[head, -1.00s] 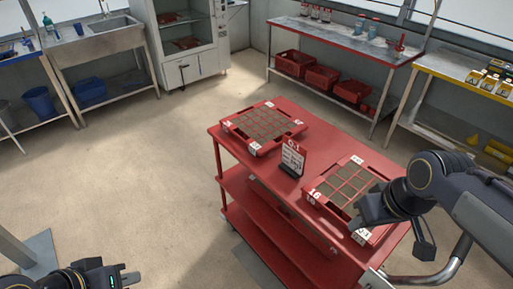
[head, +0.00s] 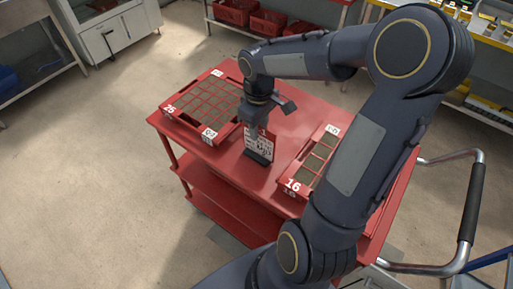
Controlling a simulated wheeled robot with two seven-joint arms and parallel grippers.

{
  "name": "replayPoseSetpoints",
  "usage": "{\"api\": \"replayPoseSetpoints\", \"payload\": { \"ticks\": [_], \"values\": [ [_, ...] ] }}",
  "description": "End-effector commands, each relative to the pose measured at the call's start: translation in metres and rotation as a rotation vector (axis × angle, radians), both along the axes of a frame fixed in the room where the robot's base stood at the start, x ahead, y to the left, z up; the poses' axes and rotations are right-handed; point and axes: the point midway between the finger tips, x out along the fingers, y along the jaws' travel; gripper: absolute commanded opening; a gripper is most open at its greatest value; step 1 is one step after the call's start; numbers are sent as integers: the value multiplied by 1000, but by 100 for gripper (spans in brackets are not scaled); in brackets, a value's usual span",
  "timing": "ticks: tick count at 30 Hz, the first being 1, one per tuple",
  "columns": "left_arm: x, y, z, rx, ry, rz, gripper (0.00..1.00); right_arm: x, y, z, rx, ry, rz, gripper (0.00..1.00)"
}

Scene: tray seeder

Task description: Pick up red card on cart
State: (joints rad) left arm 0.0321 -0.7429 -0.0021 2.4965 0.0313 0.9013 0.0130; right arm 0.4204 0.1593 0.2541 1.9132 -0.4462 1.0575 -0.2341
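The red card (head: 266,145) with white print stands upright in a dark holder (head: 257,157) on the red cart's top (head: 298,122), between two seed trays. My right arm reaches over the cart from the front right. My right gripper (head: 252,134) points down at the card's upper left edge and overlaps it in the head view. I cannot tell whether it touches the card or whether its fingers are open or shut. It hides part of the card's top. My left gripper is not in view.
A red tray (head: 186,123) with a grid of brown cells sits left of the card. Another red tray (head: 293,187) sits to the right, largely hidden by my arm. A cart handle (head: 472,205) is at the right. Floor at left is clear.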

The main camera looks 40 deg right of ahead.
Motion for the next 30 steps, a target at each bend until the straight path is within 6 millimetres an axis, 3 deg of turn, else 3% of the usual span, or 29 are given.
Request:
{"api": "replayPoseSetpoints", "payload": {
  "ticks": [6,13,21,30],
  "values": [
    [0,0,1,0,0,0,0,-1,1,-26,1,1,-1,30],
    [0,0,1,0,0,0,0,0,1,-28,0,-1,-1,30],
    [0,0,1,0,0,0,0,0,1,-28,0,-1,-1,0],
    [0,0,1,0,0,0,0,0,1,-28,0,-1,-1,0]
  ]
}}
